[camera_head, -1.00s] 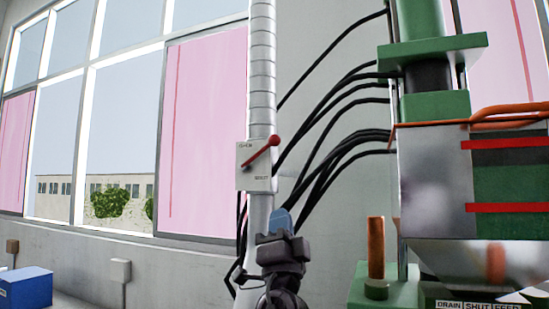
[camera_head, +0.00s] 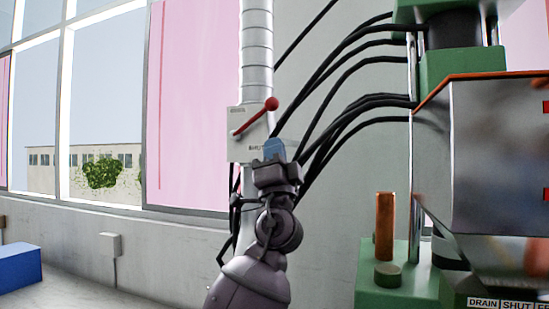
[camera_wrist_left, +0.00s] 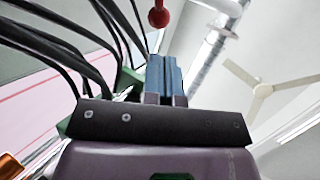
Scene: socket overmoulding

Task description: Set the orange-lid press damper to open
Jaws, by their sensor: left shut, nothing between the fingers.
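The damper box (camera_head: 247,135) is a pale plate on the silver duct (camera_head: 256,60). Its red lever (camera_head: 256,117) slants from lower left up to a round red knob at the upper right. My left gripper (camera_head: 274,148) is just below and right of the lever, its blue fingers shut and empty, overlapping the box's lower right corner in the head view. In the left wrist view the blue fingers (camera_wrist_left: 165,75) are together and the red knob (camera_wrist_left: 159,17) shows beyond their tips, apart from them in the picture. My right gripper is not in view.
Black hoses (camera_head: 345,105) run from behind the duct to the green press (camera_head: 461,70) on the right. An orange post (camera_head: 385,225) stands on the press base. A blue box (camera_head: 18,268) lies at lower left.

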